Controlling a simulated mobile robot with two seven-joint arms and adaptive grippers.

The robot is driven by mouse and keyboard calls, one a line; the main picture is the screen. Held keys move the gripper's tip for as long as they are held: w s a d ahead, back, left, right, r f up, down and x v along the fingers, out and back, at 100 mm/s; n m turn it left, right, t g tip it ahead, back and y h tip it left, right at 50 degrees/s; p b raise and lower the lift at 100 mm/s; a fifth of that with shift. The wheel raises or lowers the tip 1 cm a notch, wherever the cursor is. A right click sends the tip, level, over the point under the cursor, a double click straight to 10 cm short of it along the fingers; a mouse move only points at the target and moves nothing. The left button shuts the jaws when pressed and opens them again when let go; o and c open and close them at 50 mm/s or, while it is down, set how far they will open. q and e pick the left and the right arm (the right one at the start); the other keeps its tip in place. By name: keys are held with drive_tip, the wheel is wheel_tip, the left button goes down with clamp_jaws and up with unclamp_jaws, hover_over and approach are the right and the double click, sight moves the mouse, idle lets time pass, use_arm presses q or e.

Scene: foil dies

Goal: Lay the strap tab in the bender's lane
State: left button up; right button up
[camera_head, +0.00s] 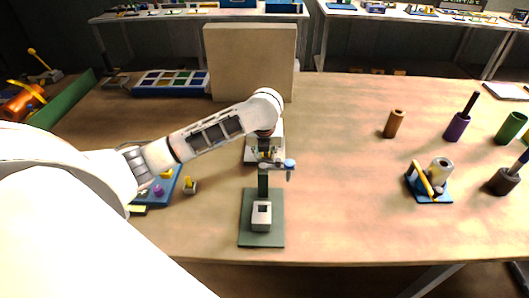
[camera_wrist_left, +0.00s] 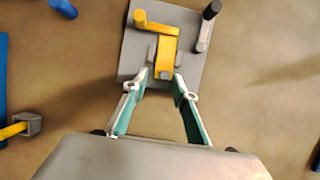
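The bender is a grey plate (camera_wrist_left: 133,50) with a yellow lever arm (camera_wrist_left: 155,27) and a dark post (camera_wrist_left: 208,25). Its plate also shows in the head view (camera_head: 249,157), partly hidden by my left gripper (camera_head: 266,150). A short yellow strip (camera_wrist_left: 164,60), which looks like the strap tab, lies between two small grey blocks on the plate. My left gripper (camera_wrist_left: 158,88) is open, its fingertips apart on either side of the strip's near end. I cannot tell whether they touch anything. My right gripper is not in view.
A green-based stand (camera_head: 262,232) is just in front of the left gripper. A small grey block with a yellow piece (camera_head: 189,186) and a blue tray (camera_head: 168,190) are to the left. A tan panel (camera_head: 250,62) stands behind.

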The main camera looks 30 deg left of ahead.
use_arm(q)
drive_tip(key=v, duration=1.2)
drive_tip(key=shift+s, duration=0.1)
idle(0.4)
